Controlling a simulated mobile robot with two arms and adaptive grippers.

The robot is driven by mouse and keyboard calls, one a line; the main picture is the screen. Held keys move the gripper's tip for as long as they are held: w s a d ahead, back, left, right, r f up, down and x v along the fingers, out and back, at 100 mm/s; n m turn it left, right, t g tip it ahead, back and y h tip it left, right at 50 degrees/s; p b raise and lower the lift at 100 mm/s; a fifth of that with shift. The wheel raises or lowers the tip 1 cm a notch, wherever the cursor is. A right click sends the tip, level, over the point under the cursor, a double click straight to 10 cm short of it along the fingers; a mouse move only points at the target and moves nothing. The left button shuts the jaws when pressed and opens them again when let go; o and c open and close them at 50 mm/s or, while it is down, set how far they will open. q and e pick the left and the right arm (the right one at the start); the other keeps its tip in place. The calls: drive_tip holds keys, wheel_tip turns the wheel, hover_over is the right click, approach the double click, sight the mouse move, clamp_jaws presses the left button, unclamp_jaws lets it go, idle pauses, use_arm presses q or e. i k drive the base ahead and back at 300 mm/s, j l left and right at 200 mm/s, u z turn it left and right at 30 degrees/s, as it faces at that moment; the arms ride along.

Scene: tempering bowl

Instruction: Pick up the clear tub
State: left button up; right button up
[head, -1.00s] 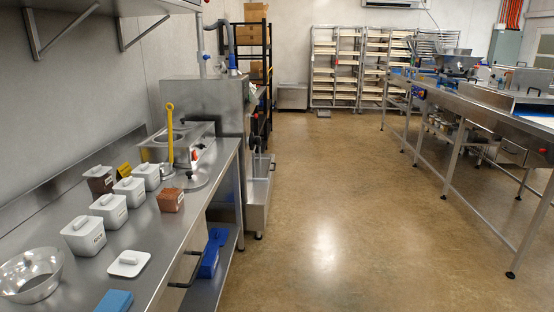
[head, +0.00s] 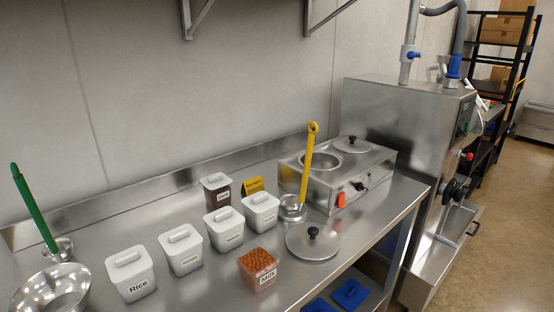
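A clear tub (head: 258,270) full of reddish-brown pieces stands open on the steel counter, near its front edge; its label reads "Milk". A second see-through tub (head: 216,188) with dark contents and a pale lid stands further back, behind the white tubs; its label looks like "Dark". Both stand upright. Neither of my grippers shows in the head view.
Several lidded white tubs stand in a row: the "Rice" tub (head: 130,275) is nearest. A steel bowl (head: 50,290), green-handled tool (head: 33,208), yellow-handled ladle (head: 307,165), loose round lid (head: 312,243) and two-well warmer (head: 338,170) share the counter (head: 225,291).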

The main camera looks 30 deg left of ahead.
sight(257, 262)
drive_tip(key=i+l+u, duration=1.05)
drive_tip(key=l+u, duration=0.25)
drive_tip(key=l, duration=0.15)
drive_tip(key=j+u, duration=0.15)
drive_tip(key=u, duration=0.35)
drive_tip(key=j+u, duration=0.15)
drive_tip(key=u, duration=0.35)
drive_tip(key=k, duration=0.05)
